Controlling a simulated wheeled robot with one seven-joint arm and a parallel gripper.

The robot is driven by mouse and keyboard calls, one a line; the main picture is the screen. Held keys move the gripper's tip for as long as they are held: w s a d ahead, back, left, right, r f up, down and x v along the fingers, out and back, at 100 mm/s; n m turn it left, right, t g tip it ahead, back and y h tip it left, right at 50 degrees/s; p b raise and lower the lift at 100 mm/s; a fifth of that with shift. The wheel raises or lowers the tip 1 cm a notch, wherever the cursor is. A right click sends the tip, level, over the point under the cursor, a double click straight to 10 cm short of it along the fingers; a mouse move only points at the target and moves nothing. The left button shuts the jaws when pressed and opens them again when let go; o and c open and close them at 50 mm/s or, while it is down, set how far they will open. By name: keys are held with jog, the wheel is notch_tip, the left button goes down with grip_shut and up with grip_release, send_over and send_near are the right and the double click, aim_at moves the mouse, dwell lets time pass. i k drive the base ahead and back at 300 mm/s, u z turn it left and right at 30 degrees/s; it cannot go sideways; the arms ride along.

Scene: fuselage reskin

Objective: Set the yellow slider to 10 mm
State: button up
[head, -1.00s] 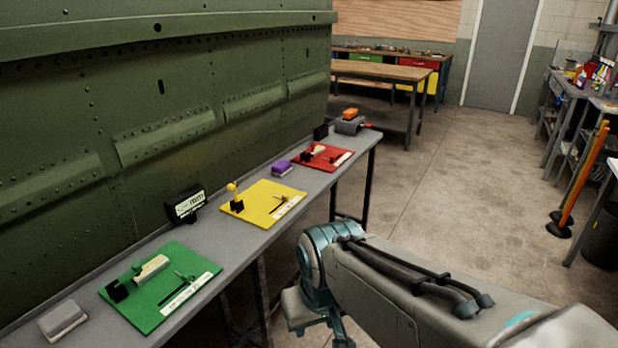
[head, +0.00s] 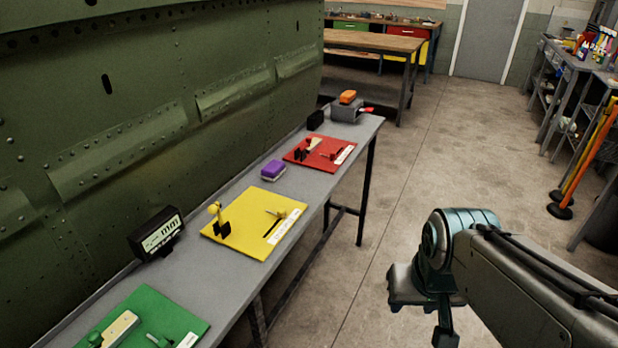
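The yellow board (head: 237,241) lies flat on the long grey bench in the head view. It has a yellow slider knob (head: 279,213) near its right side, beside a dark slot (head: 272,229) and a white scale strip (head: 287,227). A yellow lever (head: 215,211) on a black base stands at its left corner. The scale marks are too small to read. My gripper (head: 445,338) is only partly in view at the bottom edge, below my arm's wrist, over the floor right of the bench and well apart from the board. Its fingers cannot be made out.
A black digital display (head: 157,234) stands left of the yellow board; its reading is unclear. A green board (head: 157,307) lies nearer, a purple block (head: 273,171) and red board (head: 322,155) farther. The green fuselage wall (head: 120,110) backs the bench (head: 215,283).

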aim_at(281, 214)
jog(key=u, duration=0.35)
jog(key=i, duration=0.9)
jog(key=u, duration=0.65)
